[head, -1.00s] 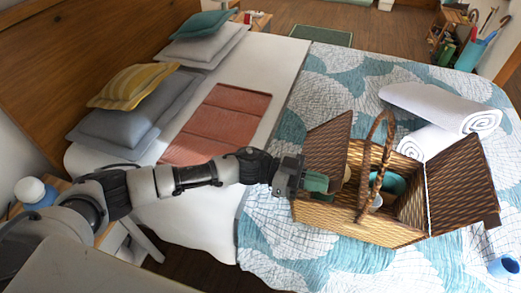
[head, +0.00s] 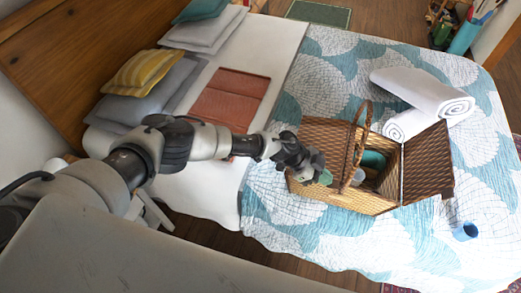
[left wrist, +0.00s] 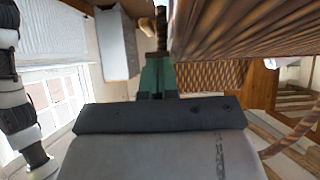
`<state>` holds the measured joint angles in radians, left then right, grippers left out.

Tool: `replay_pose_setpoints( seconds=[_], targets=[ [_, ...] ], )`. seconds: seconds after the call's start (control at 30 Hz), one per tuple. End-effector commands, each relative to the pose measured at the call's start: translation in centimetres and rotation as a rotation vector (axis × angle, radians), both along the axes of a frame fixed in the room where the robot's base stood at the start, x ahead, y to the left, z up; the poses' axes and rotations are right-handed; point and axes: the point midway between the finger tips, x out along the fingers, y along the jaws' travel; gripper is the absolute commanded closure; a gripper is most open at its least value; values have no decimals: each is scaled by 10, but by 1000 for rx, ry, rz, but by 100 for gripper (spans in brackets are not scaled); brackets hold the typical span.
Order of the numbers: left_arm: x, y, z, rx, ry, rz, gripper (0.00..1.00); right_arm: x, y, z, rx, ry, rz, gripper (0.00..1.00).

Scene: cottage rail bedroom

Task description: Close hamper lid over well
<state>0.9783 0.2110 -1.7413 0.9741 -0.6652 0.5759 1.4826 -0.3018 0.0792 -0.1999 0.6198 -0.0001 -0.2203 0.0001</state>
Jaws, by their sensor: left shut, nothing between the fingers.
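The wicker hamper (head: 345,194) stands on the bed with its looped handle (head: 359,135) upright. Its left lid (head: 326,136) lies low over the left part, near flat; I cannot tell if it is fully seated. Its right lid (head: 428,165) is folded open outward, and the well beside it is uncovered. A teal item (head: 373,159) shows inside. My left gripper (head: 322,177) is shut and empty at the hamper's left front, by the left lid. In the left wrist view its green fingers (left wrist: 157,78) are beside wicker panels (left wrist: 250,30). My right gripper is not in view.
Rolled white towels (head: 425,95) lie behind the hamper. A blue cup (head: 465,231) is on the quilt at right. A folded terracotta cloth (head: 230,97) and pillows (head: 150,72) lie to the left. The quilt in front of the hamper is clear.

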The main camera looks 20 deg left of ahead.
Motion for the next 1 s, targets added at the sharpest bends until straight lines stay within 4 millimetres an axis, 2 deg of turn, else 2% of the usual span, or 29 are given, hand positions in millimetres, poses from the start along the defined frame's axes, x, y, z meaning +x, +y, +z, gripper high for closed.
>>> replay_pose_setpoints(
  seconds=[0.63, 0.77, 1.0],
  targets=[
    [1, 3, -2, 19, 1, 0, 100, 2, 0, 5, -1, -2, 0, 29],
    [5, 14, 11, 19, -1, 4, 100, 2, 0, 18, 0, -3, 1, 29],
    [12, 47, 39, 16, 0, 5, 100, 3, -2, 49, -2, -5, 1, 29]
  ],
)
